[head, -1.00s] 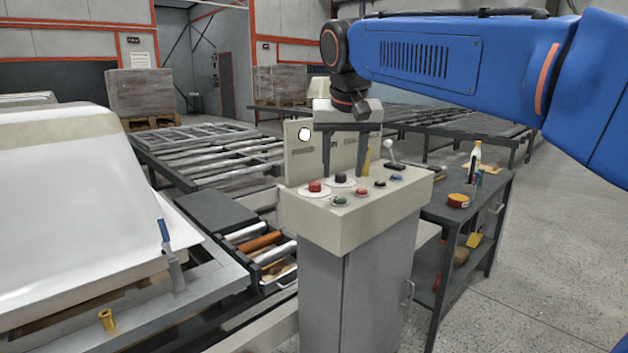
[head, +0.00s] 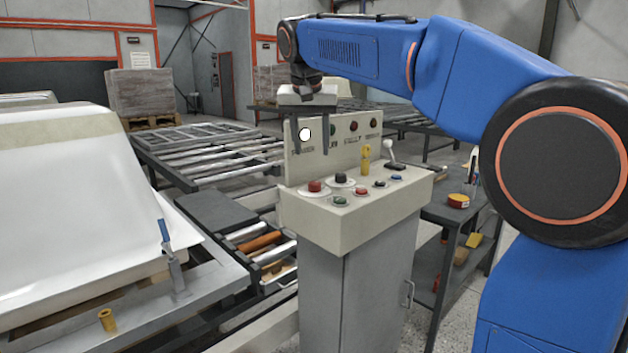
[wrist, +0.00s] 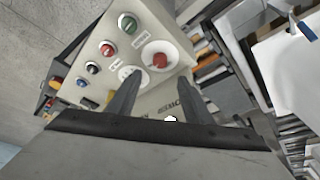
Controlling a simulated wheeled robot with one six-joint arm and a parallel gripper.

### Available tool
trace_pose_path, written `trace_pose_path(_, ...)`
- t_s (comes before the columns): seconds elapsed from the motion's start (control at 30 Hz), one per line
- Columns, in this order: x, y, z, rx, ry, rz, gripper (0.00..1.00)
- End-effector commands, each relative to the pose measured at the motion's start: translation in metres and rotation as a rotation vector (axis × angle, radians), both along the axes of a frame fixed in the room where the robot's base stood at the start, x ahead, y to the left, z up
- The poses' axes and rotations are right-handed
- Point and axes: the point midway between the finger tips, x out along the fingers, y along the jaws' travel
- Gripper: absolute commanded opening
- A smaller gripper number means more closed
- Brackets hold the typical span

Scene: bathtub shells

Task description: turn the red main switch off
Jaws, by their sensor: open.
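The red main switch (head: 314,187) is a red knob on a round white plate at the left of the console's top. In the wrist view the red knob (wrist: 160,60) shows just beyond my fingertips; which way it is turned is too small to tell. My gripper (head: 311,152) is open and empty, pointing down above the switch, apart from it. In the wrist view my two fingers (wrist: 158,78) are spread, with the knob lined up near the gap between them.
A black knob (head: 341,179), green button (head: 340,200), red button (head: 361,192) and small buttons share the console (head: 345,221). Behind stands an upright panel with a bright white lamp (head: 305,134). A yellow part (head: 365,160) and a joystick (head: 390,153) rise at right.

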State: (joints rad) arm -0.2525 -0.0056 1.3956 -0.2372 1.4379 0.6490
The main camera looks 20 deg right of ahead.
Motion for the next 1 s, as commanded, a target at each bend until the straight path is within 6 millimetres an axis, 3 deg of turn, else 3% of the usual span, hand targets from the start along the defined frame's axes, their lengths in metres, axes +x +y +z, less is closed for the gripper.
trace_pose_path(0.6, 0.036, -0.016, -0.095, 0.0, 0.002, 0.0, 0.46)
trace_pose_path(1.0, 0.042, -0.018, -0.111, 0.0, 0.0, 0.0, 0.46)
